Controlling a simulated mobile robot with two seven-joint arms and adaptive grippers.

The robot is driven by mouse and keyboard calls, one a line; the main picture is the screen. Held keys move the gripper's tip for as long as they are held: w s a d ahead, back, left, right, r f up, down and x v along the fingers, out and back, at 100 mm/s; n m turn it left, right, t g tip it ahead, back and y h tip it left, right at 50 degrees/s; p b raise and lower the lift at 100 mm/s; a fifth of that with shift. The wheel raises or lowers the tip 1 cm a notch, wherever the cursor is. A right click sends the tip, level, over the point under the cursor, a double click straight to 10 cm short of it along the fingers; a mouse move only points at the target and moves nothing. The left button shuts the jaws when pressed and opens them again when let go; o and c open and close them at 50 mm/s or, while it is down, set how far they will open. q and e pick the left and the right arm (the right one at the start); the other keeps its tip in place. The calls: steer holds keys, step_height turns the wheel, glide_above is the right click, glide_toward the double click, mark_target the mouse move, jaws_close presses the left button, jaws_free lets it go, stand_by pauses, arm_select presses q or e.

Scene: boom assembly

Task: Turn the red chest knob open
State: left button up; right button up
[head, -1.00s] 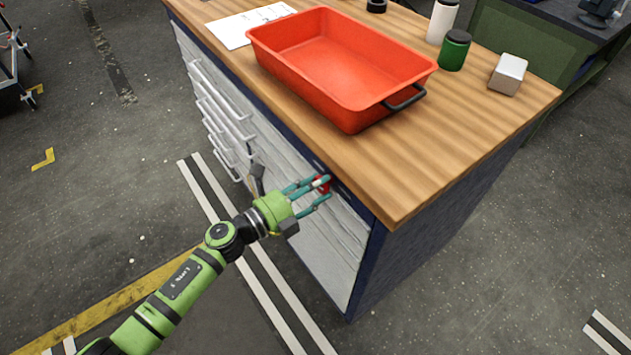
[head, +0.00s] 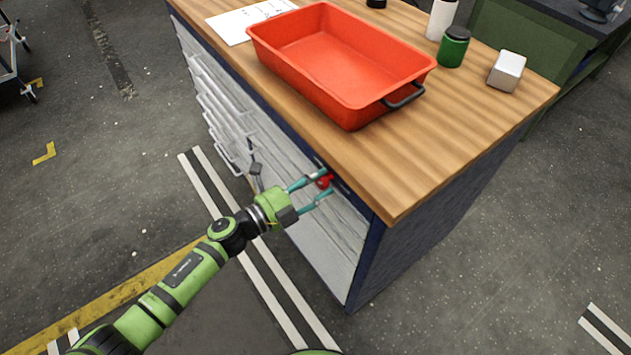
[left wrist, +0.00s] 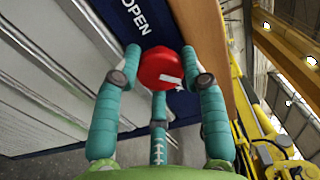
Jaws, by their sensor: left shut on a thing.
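The red knob (head: 324,182) sits on the dark blue strip at the top of the chest front (head: 335,240), just under the wooden top. My left gripper (head: 325,182) is at the knob, its teal fingers on either side of it. In the left wrist view the red knob (left wrist: 161,68) is round with a white mark pointing to the lower right, and the fingers of the left gripper (left wrist: 160,82) close around it. The word OPEN (left wrist: 136,14) is printed on the blue strip above the knob. My right gripper is not in view.
A red tray (head: 340,65) with a dark handle stands on the wooden top (head: 440,135). A white sheet (head: 250,20), a green jar (head: 454,48), a white bottle (head: 440,20) and a grey block (head: 506,70) are also there.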

arm_select(q)
steer(key=shift+s+d+f, duration=0.15)
steer(key=shift+s+f, duration=0.1)
steer(key=shift+f, duration=0.05)
steer(key=o, duration=0.9)
steer(key=shift+o, duration=1.2)
steer(key=shift+r, duration=0.2)
steer(key=v, duration=1.2)
steer(key=shift+w, duration=0.1)
